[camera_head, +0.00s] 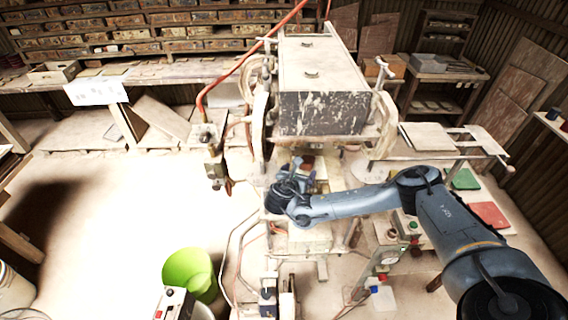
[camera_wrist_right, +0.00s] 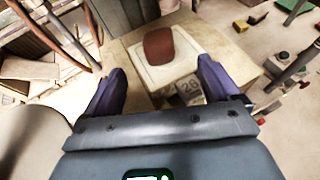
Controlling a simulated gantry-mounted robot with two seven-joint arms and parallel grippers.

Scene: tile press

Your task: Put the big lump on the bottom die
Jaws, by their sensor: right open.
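A reddish-brown lump (camera_wrist_right: 159,46) lies on a pale square block (camera_wrist_right: 148,76), which looks like the bottom die, in the right wrist view. In the head view the lump (camera_head: 307,161) shows only as a small reddish patch under the press. My right gripper (camera_wrist_right: 161,72) is open, with its two fingers apart and nothing between them. The lump lies just beyond the fingertips, not touched by them. In the head view my right gripper (camera_head: 303,176) is at the front of the press and partly hides the die. My left gripper is not in view.
The press body (camera_head: 318,75) stands above and behind the die. A control box (camera_head: 208,150) hangs to the left on a red hose. A green bucket (camera_head: 190,270) stands on the floor. Green (camera_head: 465,179) and red (camera_head: 490,214) plates lie at right.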

